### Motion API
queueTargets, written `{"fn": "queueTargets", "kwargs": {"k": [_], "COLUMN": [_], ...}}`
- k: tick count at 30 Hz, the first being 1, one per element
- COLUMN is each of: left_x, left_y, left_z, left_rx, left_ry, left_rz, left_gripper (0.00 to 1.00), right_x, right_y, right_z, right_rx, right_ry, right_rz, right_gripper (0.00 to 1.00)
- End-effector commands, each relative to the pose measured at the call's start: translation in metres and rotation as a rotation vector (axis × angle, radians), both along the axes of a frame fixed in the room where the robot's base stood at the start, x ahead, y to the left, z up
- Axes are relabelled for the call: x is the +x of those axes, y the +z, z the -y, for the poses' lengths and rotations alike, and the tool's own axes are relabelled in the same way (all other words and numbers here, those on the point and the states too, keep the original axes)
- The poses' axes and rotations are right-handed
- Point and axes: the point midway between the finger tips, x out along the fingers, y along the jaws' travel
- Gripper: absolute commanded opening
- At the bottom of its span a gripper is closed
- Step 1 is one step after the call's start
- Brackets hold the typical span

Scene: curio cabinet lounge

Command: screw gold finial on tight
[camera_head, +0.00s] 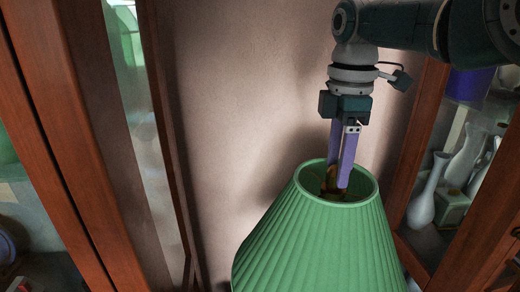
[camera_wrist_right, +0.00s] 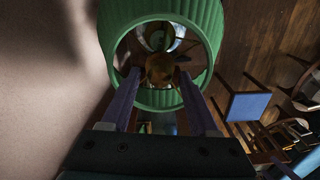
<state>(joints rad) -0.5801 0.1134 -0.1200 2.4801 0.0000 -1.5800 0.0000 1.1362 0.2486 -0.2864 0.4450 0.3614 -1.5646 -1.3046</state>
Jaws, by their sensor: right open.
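The gold finial (camera_wrist_right: 160,68) shows inside the top opening of the green pleated lampshade (camera_head: 315,245). In the head view only a sliver of the finial (camera_head: 331,177) shows beside the purple fingers. My right gripper (camera_head: 336,190) points straight down with its fingertips inside the shade's top ring. In the right wrist view the open fingers of my right gripper (camera_wrist_right: 158,76) stand on either side of the finial, with some gap showing. The shade (camera_wrist_right: 145,98) surrounds the fingertips. The finial's seat and thread are hidden. My left gripper is out of view.
Wood-framed glass cabinets (camera_head: 105,150) stand at left and right. The right one holds white vases (camera_head: 422,195) and other ware. A plain wall (camera_head: 235,110) lies close behind the lamp. The wrist view shows a chair with a blue seat (camera_wrist_right: 247,106) on a wooden floor.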

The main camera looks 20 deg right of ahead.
Motion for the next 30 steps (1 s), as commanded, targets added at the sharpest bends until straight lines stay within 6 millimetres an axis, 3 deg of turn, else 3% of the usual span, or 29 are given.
{"fn": "queueTargets", "kwargs": {"k": [9,18,30], "left_x": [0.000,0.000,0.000], "left_y": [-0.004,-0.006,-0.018], "left_z": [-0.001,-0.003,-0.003], "left_rx": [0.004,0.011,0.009], "left_ry": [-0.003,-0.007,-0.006], "left_rz": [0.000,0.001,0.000], "left_gripper": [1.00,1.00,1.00], "right_x": [0.000,0.000,0.001], "right_y": [-0.001,-0.001,-0.002], "right_z": [0.000,0.000,0.000], "right_rx": [-0.001,-0.001,-0.001], "right_ry": [0.334,0.510,1.274], "right_rz": [-0.001,0.000,0.000], "right_gripper": [0.61,0.61,0.61]}}
